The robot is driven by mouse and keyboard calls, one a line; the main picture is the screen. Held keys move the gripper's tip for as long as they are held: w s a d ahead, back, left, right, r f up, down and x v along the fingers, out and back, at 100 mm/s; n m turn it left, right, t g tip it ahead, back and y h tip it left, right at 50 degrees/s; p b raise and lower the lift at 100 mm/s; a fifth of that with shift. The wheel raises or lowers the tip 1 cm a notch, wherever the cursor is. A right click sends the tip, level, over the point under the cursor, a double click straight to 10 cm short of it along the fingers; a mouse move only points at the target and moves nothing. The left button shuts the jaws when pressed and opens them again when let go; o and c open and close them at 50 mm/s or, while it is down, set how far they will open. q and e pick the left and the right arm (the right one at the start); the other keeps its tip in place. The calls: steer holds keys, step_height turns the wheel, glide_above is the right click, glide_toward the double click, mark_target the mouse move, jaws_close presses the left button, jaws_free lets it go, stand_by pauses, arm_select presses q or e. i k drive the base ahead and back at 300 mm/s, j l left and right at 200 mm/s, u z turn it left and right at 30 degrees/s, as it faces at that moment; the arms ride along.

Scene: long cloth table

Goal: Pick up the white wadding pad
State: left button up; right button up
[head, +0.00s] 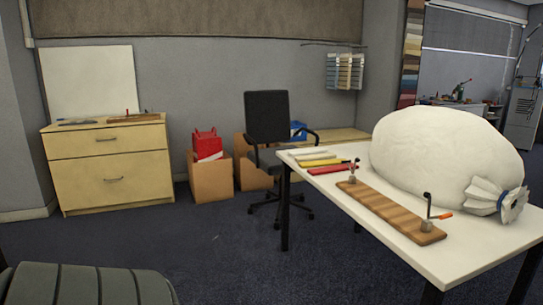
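A large white rounded, soft-looking bundle (443,150) rests on the white table (330,191) at the right. It is the only big white padded thing in view and looks like the wadding, though I cannot be sure it is the pad. A small white pleated piece with a blue band (497,199) is at its right front; I cannot tell whether the two are joined. Neither of my grippers shows in the head view.
A wooden board with upright metal fittings (390,208) lies along the table's front edge. Yellow and red strips (325,165) lie at the table's left end. A black office chair (268,120) stands behind. A grey striped padded thing (85,287) is at bottom left. Open floor lies between.

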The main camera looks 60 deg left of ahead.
mark_target(308, 152)
steer(key=u, duration=1.55)
